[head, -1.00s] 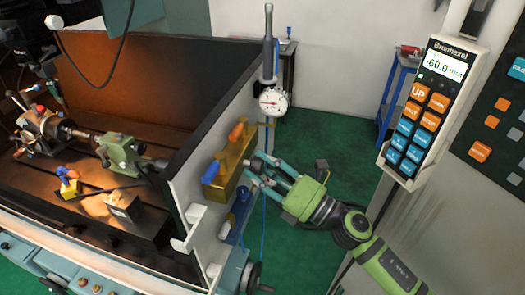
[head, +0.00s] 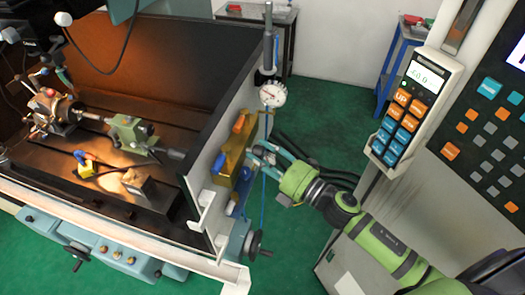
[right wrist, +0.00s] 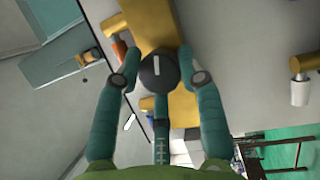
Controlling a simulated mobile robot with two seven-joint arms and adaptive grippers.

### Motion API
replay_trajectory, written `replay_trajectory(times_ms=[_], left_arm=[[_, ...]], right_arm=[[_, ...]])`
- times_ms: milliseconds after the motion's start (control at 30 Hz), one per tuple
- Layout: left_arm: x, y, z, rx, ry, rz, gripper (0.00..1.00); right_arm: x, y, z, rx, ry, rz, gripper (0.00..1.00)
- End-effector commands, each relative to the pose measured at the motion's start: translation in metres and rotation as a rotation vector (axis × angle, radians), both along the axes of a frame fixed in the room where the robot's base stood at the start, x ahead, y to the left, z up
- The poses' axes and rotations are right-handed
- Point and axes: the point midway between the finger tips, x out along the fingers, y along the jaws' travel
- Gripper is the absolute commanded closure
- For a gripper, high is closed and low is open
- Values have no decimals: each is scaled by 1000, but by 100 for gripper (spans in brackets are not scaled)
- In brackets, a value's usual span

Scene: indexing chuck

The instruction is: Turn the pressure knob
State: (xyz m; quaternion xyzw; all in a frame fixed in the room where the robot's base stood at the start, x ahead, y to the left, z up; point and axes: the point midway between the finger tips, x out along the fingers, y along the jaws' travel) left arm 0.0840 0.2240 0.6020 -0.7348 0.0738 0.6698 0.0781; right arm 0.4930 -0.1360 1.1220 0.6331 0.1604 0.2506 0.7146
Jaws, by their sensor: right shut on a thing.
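The pressure knob (right wrist: 158,72) is a dark round knob with a white line on its face, which runs almost straight up and down in the right wrist view. It sits in front of a yellow block (right wrist: 150,22), which also shows in the head view (head: 236,145) on the side of the machine's splash wall. My right gripper (head: 257,160) is at this block, coming from the right. A white dial gauge (head: 272,94) stands just above. My left gripper is out of view.
An orange lever (head: 239,123) and a blue lever (head: 218,163) stick out from the yellow block. A handwheel (head: 256,244) is below. A control pendant (head: 411,112) hangs at the right. Open green floor (head: 325,130) lies behind my right arm.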

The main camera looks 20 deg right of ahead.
Motion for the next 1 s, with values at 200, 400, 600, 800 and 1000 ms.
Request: replay_trajectory(times_ms=[200,400,600,800,1000], left_arm=[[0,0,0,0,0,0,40],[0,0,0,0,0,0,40],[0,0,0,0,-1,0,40],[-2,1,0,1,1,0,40],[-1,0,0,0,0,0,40]], right_arm=[[1,-1,-1,2,4,-3,94],[1,-1,-1,2,4,-3,41],[0,0,-1,2,3,-1,40],[-2,-1,-1,2,3,-1,40],[-22,-14,-4,1,8,-1,40]])
